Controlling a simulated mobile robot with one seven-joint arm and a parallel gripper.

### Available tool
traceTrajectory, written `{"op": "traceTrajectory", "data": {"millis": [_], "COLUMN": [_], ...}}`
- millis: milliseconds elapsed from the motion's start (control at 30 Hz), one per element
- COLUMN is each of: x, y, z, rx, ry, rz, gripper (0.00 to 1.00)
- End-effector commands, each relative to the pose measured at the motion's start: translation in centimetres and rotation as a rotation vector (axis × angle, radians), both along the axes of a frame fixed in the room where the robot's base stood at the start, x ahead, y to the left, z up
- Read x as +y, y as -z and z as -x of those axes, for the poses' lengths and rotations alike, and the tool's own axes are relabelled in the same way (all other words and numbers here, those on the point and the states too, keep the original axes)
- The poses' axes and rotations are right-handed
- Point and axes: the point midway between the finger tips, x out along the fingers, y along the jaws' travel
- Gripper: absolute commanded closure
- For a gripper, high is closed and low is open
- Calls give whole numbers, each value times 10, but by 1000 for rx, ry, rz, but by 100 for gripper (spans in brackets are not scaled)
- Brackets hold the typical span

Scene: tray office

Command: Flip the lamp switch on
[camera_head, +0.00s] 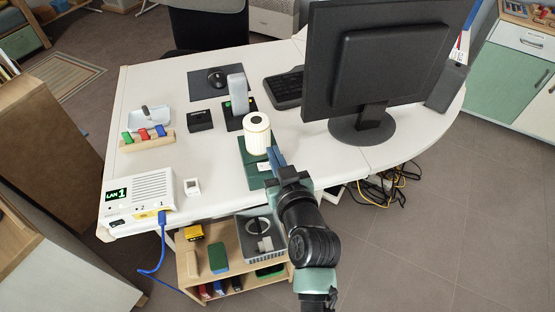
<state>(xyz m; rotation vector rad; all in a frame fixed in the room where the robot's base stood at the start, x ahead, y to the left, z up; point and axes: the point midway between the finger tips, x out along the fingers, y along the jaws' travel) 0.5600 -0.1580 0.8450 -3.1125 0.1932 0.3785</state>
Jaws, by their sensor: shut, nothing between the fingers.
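A cream, ribbed cylinder that looks like the lamp (257,136) stands upright on a dark green mat (247,153) near the front edge of the desk. A small white plate (263,167), perhaps the switch, lies on the mat just in front of it. My gripper (273,158) is shut and empty, right beside the lamp's lower right side and close to the plate. I cannot tell whether it touches either. The switch's position is too small to read, and my gripper hides part of the mat.
A monitor (378,55) stands to the right, with a keyboard (285,90) behind the lamp. A grey upright device (238,90) is behind it. A white LAN box (140,195) sits at front left. A low shelf (220,282) is below.

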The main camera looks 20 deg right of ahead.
Motion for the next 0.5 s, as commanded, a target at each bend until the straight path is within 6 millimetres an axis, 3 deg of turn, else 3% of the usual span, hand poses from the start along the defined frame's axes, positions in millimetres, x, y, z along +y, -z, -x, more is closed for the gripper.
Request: {"op": "traceTrajectory", "data": {"millis": [33,200,500], "x": [1,4,8], "y": [0,-8,-18], "z": [15,51,91], "rx": [5,4,3], "ry": [1,2,0], "rz": [0,1,0], "gripper": [100,100,100]}}
